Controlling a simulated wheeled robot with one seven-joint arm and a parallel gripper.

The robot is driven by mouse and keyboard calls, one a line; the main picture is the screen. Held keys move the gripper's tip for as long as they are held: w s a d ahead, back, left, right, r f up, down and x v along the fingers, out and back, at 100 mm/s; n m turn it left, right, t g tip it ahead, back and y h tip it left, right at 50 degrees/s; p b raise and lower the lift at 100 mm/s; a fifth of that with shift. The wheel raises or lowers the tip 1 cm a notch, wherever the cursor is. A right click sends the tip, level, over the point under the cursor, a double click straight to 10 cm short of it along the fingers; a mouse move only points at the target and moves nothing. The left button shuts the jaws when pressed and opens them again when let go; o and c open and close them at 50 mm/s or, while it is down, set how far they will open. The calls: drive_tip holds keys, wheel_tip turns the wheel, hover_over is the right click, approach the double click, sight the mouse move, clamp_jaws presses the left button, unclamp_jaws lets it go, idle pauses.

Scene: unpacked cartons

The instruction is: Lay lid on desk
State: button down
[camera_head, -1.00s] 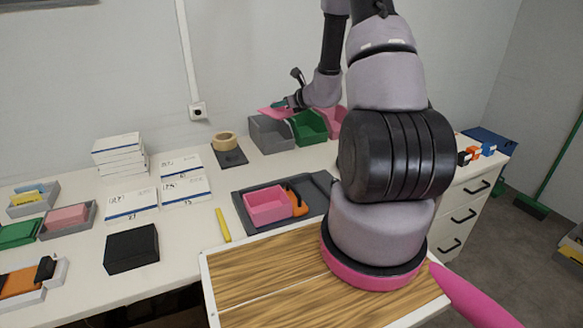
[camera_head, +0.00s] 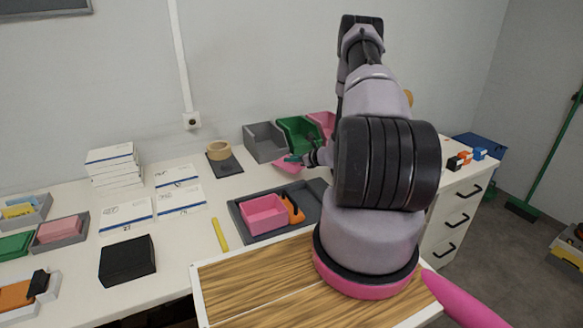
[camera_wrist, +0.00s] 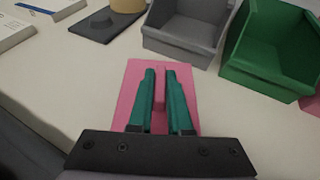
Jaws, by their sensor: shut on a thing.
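The lid is a flat pink plate (camera_wrist: 185,75) with a raised pink grip, seen in the wrist view. My gripper (camera_wrist: 161,75) has teal fingers shut on that grip, one on each side. In the head view the pink lid (camera_head: 287,166) shows beside my gripper (camera_head: 292,158), in front of the bins; my arm hides part of this area. The desk (camera_head: 205,237) is white. The lid is over its back part; I cannot tell whether it touches the surface. A pink open box (camera_head: 264,213) sits on a dark grey tray (camera_head: 247,229).
A grey bin (camera_head: 264,142), a green bin (camera_head: 298,133) and a pink bin (camera_head: 321,124) stand behind the lid. A tape roll (camera_head: 219,150) is left of them. An orange tool (camera_head: 293,210) lies beside the pink box. White boxes (camera_head: 113,165) are stacked farther left.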

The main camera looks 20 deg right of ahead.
sight(294, 166)
drive_tip(key=shift+f, duration=1.65)
drive_tip(key=shift+f, duration=0.15)
drive_tip(key=c, duration=0.8)
unclamp_jaws()
drive_tip(key=shift+c, duration=0.2)
